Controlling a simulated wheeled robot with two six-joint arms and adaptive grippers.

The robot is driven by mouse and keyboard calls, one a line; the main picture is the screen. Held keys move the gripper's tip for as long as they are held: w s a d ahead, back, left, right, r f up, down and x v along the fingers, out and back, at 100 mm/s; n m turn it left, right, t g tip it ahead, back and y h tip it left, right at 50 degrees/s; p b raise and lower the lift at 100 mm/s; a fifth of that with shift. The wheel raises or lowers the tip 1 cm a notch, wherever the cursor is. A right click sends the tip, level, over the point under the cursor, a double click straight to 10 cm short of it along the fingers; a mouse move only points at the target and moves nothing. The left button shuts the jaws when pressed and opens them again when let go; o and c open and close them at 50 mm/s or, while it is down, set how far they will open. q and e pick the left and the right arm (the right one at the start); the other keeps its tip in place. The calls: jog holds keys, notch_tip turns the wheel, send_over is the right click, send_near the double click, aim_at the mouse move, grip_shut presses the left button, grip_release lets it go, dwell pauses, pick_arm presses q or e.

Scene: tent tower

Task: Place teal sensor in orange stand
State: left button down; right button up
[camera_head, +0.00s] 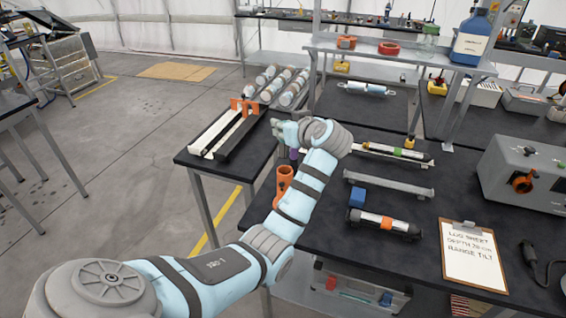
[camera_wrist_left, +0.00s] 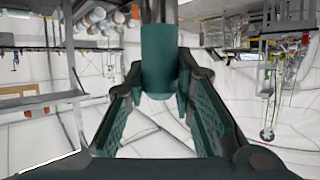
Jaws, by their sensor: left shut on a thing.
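The teal sensor (camera_wrist_left: 158,68) is between the fingers of my left gripper (camera_wrist_left: 160,80) in the left wrist view, with a grey metal section above its teal part. The fingers are shut on it. In the head view my left gripper (camera_head: 284,132) is above and slightly behind the orange stand (camera_head: 284,178), near the black table's left edge. The sensor is mostly hidden there by the gripper and arm. A small purple piece (camera_head: 293,155) shows below the gripper, near the stand's top. I cannot tell whether the sensor touches the stand. My right gripper is not in view.
Two long channels with orange brackets (camera_head: 243,104) lie behind the gripper. Capped tubes (camera_head: 384,222), a blue block (camera_head: 356,197) and a clipboard (camera_head: 472,254) lie right of my arm. A grey instrument box (camera_head: 524,168) stands farther right. Open floor lies left of the table.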

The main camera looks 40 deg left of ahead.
pick_arm(q)
jog(key=f, duration=0.5)
jog(key=shift+w+d, duration=0.35)
jog(key=shift+d, duration=0.05)
jog(key=shift+s+d+f, duration=0.15)
jog(key=shift+s+f, duration=0.4)
jog(key=shift+s, duration=0.15)
jog(key=f, duration=0.5)
jog(key=shift+w+a, duration=0.35)
jog(key=c, duration=1.5)
grip_release()
jog(key=shift+w+a+f, duration=0.1)
jog(key=shift+w, duration=0.15)
jog(key=shift+c, duration=0.2)
jog(key=shift+o, duration=0.9)
jog(key=shift+s+d+r, duration=0.3)
jog(key=shift+s+r, duration=0.3)
send_near(286, 148)
jog(key=f, duration=0.2)
jog(key=d+f, duration=0.1)
jog(key=shift+s+f+b, duration=0.15)
jog(key=shift+f+b, duration=0.2)
jog(key=shift+f, duration=0.05)
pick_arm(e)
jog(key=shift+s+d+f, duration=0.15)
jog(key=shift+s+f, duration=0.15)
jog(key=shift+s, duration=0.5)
pick_arm(q)
jog(key=shift+a+f, duration=0.1)
